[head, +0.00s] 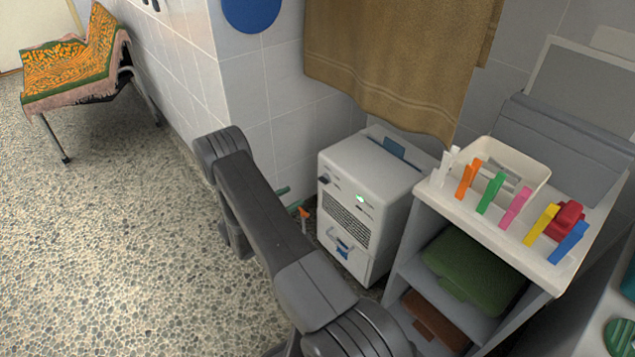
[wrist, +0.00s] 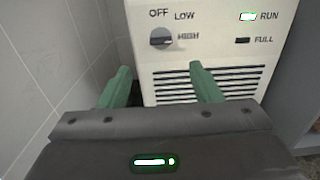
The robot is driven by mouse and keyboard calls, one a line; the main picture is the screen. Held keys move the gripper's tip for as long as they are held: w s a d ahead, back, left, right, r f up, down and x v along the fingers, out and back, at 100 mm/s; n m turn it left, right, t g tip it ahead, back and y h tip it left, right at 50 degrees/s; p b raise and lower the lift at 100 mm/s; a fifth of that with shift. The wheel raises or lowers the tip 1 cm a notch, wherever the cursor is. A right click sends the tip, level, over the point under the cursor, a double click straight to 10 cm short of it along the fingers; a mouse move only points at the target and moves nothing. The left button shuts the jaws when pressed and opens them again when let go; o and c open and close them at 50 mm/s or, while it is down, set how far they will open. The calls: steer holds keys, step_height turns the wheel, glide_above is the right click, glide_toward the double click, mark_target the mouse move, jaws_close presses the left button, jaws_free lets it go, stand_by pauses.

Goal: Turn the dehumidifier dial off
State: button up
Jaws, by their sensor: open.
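The dehumidifier (head: 362,195) is a white box on the floor below the brown towel. Its front panel (wrist: 213,50) fills much of the wrist view. The dial (wrist: 161,39) is a grey knob at the panel's upper left, with OFF, LOW and HIGH printed around it. Its pointer setting is too small to tell. The RUN light (wrist: 248,17) glows green-white, and the FULL light (wrist: 242,40) is dark. The dial also shows in the head view (head: 323,180). My gripper (wrist: 157,80) is open and empty, its green fingers in front of the panel and below the dial, apart from it.
A white shelf unit (head: 479,214) with colored clips and a bin stands close to the dehumidifier's right. A tiled wall (head: 275,110) is behind and left. The brown towel (head: 385,60) hangs above.

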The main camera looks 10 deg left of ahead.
mark_target(321, 181)
steer(key=b+x, duration=0.1)
steer(key=x, duration=1)
steer(key=shift+w+d+b, duration=0.25)
steer(key=shift+d+b, duration=0.05)
steer(key=c, duration=1)
